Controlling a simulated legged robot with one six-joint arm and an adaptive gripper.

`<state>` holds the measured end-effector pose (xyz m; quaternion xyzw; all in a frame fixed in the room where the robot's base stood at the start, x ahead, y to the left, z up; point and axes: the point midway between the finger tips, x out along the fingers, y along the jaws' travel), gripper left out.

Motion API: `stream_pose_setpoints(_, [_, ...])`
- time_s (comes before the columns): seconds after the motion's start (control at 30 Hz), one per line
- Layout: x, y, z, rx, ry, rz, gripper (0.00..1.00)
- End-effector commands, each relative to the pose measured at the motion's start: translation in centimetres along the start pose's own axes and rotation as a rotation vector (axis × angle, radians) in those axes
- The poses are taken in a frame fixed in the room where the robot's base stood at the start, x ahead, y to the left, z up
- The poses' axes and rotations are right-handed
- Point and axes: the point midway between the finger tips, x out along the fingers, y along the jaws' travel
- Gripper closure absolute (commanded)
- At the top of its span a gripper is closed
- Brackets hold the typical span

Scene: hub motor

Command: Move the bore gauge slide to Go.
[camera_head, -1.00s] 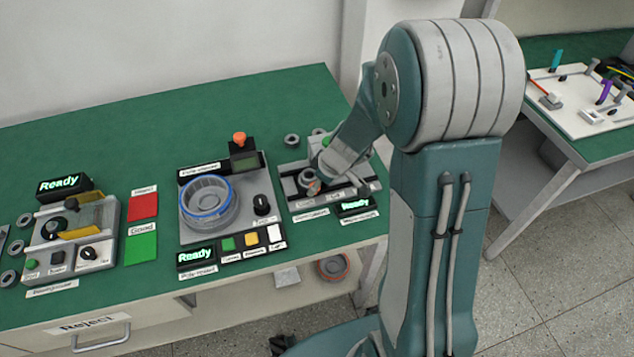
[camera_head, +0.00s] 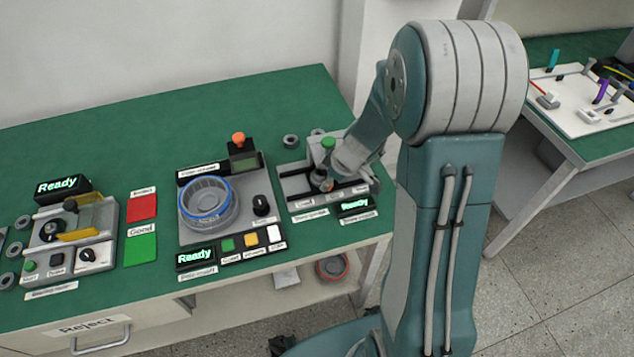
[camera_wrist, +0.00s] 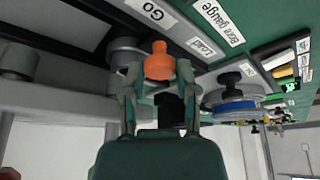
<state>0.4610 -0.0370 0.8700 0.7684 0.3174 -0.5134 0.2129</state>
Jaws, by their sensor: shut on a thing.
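The bore gauge (camera_head: 296,186) is a grey and black fixture at the right end of the green bench. Its slide carries an orange knob, which shows clearly in the wrist view (camera_wrist: 158,62). My gripper (camera_wrist: 158,85) is shut on this knob, one finger on each side. In the head view my gripper (camera_head: 325,182) is over the middle of the gauge's track and hides part of the slide. In the wrist view, the Go label (camera_wrist: 155,10) and the Load label (camera_wrist: 201,48) are on the gauge's edge. The knob appears between them along the track.
A green knob (camera_head: 328,143) stands behind the slide. A lit Ready display (camera_head: 355,204) is at the gauge's front right. Left of it is a station with a blue-rimmed ring (camera_head: 206,202). The bench's back left is clear.

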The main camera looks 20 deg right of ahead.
Motion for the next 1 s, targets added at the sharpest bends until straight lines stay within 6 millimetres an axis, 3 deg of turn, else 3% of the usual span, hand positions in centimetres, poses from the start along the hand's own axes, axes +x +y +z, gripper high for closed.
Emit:
stream_pose_setpoints(0.13, [-0.30, 0.98, 1.17, 0.003, -0.002, -0.004, 1.00])
stream_pose_setpoints(0.43, [-0.31, 1.02, 1.29, 0.000, -0.003, -0.006, 1.00])
stream_pose_setpoints(0.47, [-0.31, 1.01, 1.29, 0.000, -0.003, -0.006, 0.56])
stream_pose_setpoints(0.5, [-0.31, 1.01, 1.29, 0.000, -0.003, -0.006, 0.39])
stream_pose_setpoints(0.53, [-0.31, 1.02, 1.28, 0.000, -0.003, -0.005, 0.28])
stream_pose_setpoints(1.0, [-1.00, 1.17, 1.11, -0.001, 0.001, 0.000, 0.28])
